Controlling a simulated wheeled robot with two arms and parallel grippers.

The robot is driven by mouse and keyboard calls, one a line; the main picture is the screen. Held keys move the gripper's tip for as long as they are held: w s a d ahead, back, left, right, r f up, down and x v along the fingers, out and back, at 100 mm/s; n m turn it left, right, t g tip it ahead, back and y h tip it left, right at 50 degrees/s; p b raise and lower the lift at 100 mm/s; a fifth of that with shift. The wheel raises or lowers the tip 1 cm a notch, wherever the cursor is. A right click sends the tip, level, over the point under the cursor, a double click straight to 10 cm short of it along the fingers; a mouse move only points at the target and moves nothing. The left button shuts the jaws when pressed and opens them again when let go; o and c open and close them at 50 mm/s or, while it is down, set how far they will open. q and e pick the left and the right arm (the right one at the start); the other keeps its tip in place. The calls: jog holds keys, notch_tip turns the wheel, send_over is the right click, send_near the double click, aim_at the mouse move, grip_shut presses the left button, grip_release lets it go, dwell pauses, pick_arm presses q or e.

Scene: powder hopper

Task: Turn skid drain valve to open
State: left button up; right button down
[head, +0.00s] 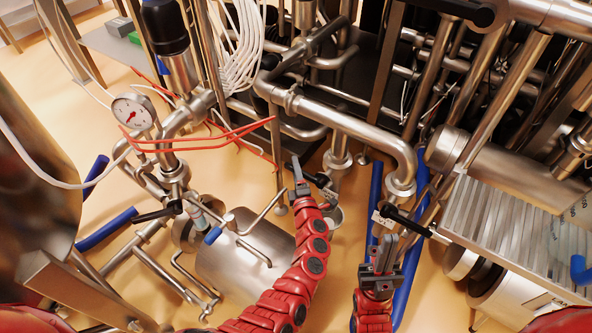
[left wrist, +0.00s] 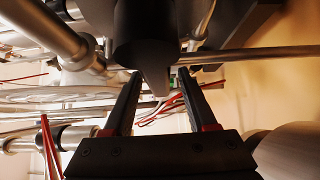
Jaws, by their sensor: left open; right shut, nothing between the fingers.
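A black valve handle (head: 318,180) with a small pale tag sits on a pipe near the middle of the head view. My left gripper (head: 297,165) is just left of this handle, its fingers pointing up the picture. In the left wrist view my left gripper (left wrist: 159,74) is open, with a dark rounded piece (left wrist: 150,38), likely the handle, beyond and between the fingertips. I cannot tell whether they touch. A second black handle (head: 408,221) with a tag is at the right pipe. My right gripper (head: 383,255) is shut and empty below it. No label names the drain valve legibly.
A steel cylinder (head: 245,257) lies left of my left arm. A pressure gauge (head: 133,115) and another black handle (head: 158,214) are at the left. Red cables (head: 190,143) hang nearby. A ribbed steel block (head: 510,225) stands at the right.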

pick_arm(q)
grip_shut()
dwell(1.3)
